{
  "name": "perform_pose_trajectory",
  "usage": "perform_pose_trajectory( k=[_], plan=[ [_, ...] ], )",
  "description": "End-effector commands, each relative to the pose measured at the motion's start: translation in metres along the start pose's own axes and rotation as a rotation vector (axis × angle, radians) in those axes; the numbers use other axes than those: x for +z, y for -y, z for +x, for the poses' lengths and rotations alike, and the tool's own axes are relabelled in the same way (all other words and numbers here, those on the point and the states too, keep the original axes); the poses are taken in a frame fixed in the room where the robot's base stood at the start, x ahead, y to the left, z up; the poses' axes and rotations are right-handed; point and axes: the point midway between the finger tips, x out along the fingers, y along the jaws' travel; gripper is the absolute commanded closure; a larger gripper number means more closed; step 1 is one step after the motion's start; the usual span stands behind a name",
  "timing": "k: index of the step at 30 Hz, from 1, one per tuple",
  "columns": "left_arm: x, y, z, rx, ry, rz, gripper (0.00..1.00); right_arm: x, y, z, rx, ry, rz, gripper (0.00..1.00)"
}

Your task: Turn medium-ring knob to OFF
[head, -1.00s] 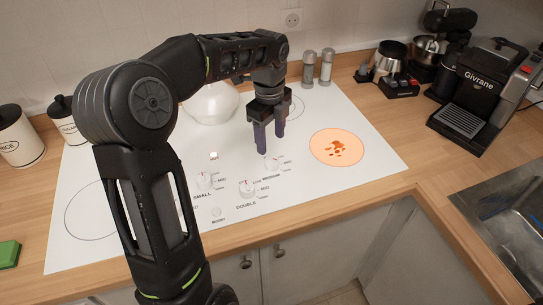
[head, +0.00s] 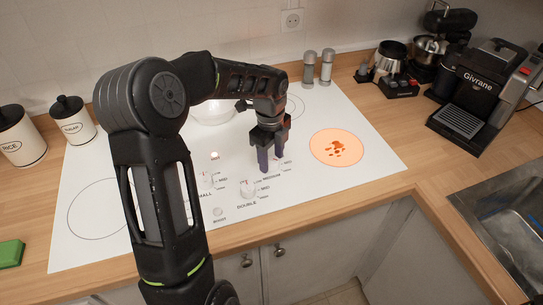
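The medium-ring knob (head: 275,166) is a small pale dial on the white cooktop, beside its printed MEDIUM label. My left gripper (head: 271,168) is right over it, fingers pointing down. The two dark purplish fingers are apart, one to each side of the knob as seen here, and partly hide it. I cannot tell whether they touch it. The double knob (head: 249,188) and the small knob (head: 207,180) are nearer and to the left. A ring (head: 336,147) at the right glows orange with red patches. My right gripper is not in view.
A pale rounded vessel (head: 213,110) stands at the back of the cooktop, partly behind my arm. Two shakers (head: 318,68) stand behind the cooktop. A coffee machine (head: 477,95) and a sink (head: 505,225) are at the right. The cooktop's right front is clear.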

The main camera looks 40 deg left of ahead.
Motion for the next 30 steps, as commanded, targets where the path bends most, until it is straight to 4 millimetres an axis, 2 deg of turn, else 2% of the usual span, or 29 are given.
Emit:
perform_pose_trajectory(
  k=[2,18,30],
  plan=[
    [0.0000,0.0001,-0.0002,0.000,0.000,0.000,0.56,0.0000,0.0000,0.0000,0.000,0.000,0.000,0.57],
    [-0.0001,0.0002,-0.0005,-0.001,0.000,0.000,1.00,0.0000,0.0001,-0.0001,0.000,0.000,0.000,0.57],
    [-0.0004,0.0005,-0.0003,-0.002,0.001,-0.030,1.00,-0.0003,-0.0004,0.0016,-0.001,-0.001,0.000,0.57]
  ],
)
